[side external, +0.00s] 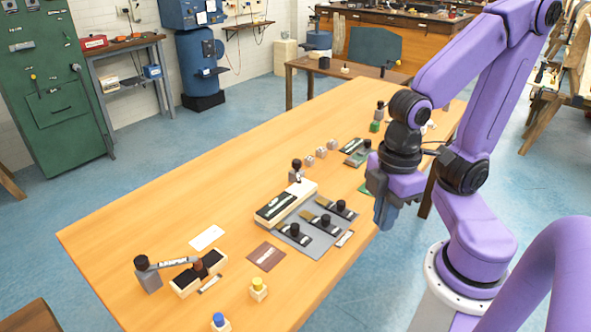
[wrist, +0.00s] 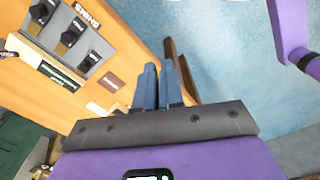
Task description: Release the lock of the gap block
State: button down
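A pale long block with a dark slot (side external: 285,203), which I take to be the gap block, lies mid-table beside the grey shim plate. It also shows in the wrist view (wrist: 48,66). A black knob on a grey stem (side external: 296,170) stands at its far end; I cannot tell whether this is its lock. My gripper (side external: 382,215) hangs near the table's right edge, right of the block and apart from it. In the wrist view its blue fingers (wrist: 160,66) show a narrow gap with nothing between them.
The grey shim plate (side external: 285,232) carries several black-knobbed shims between the block and my gripper. A lever device with dark pads (side external: 184,283), a brown card (side external: 265,257) and yellow-knobbed (side external: 258,289) and blue-knobbed (side external: 219,322) pieces are at front left. The table's far left is clear.

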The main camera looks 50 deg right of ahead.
aim_at(298, 171)
jog(key=w+a+m+h, duration=0.1)
jog(key=w+a+m, duration=0.1)
jog(key=w+m, duration=1)
jog(key=w+a+m+h, duration=0.15)
jog(key=w+m, duration=0.65)
jog(key=w, duration=0.8)
jog(key=w+d+f+m+g, duration=0.1)
jog(key=w+d+f+m, duration=0.3)
jog(key=w+d+m, duration=0.3)
jog(key=w+d+f+m+g+h, duration=0.1)
jog(key=w+d+f+m, duration=0.3)
jog(key=w+d+m, duration=0.4)
jog(key=d+m+g, duration=0.1)
jog(key=m, duration=0.3)
jog(key=shift+d, duration=0.35)
jog(key=shift+f, duration=0.15)
jog(key=x, duration=1)
jog(key=shift+s, duration=0.1)
jog(key=shift+s+d, duration=0.65)
jog(key=shift+d, duration=0.1)
jog(key=shift+s+d, duration=0.7)
